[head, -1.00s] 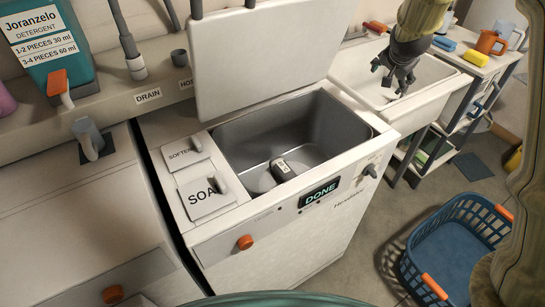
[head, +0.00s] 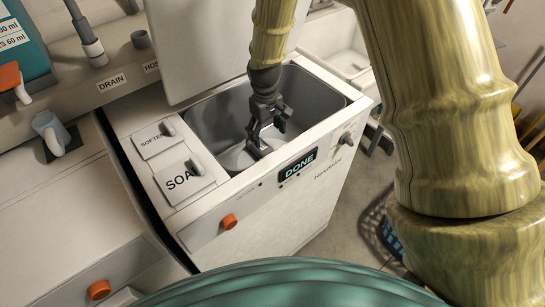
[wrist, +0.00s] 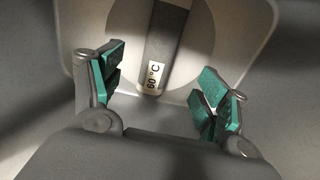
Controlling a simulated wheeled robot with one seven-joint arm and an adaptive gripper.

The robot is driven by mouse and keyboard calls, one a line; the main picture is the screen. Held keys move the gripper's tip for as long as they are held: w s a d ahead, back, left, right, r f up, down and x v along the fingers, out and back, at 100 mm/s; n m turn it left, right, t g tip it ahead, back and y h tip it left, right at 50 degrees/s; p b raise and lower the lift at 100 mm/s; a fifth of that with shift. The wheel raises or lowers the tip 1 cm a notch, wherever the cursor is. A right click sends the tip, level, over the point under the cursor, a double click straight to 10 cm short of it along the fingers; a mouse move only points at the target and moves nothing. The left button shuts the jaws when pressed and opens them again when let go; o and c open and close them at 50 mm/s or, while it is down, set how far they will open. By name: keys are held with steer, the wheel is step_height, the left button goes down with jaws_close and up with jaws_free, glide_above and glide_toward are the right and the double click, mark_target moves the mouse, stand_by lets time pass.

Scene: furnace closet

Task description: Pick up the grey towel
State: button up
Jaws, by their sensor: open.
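A dark grey piece (wrist: 165,40) with a white "60 °C" label lies on the pale round bottom of the washer tub; I take it to be the grey towel. In the wrist view it is ahead of my gripper (wrist: 160,80), between the two open green-padded fingers, with a gap on either side. In the head view my gripper (head: 268,128) reaches down into the open washer tub (head: 205,118) and largely hides the grey piece. Nothing shows held in the fingers. I cannot tell how far the fingertips are above the tub bottom.
The tub's metal walls surround my gripper. The raised white lid (head: 205,50) stands behind it. The soap drawer cover (head: 183,180) and the softener cover (head: 158,140) lie left of the opening. The front panel (head: 299,165) reads DONE.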

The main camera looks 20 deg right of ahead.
mark_target(268, 152)
steer(key=shift+d+f, duration=0.1)
steer(key=shift+f, duration=0.65)
steer(key=shift+f+p, duration=0.65)
steer(key=shift+f, duration=4.25)
steer(key=shift+c, duration=0.2)
steer(key=c, duration=1.2)
steer(key=shift+r, duration=0.1)
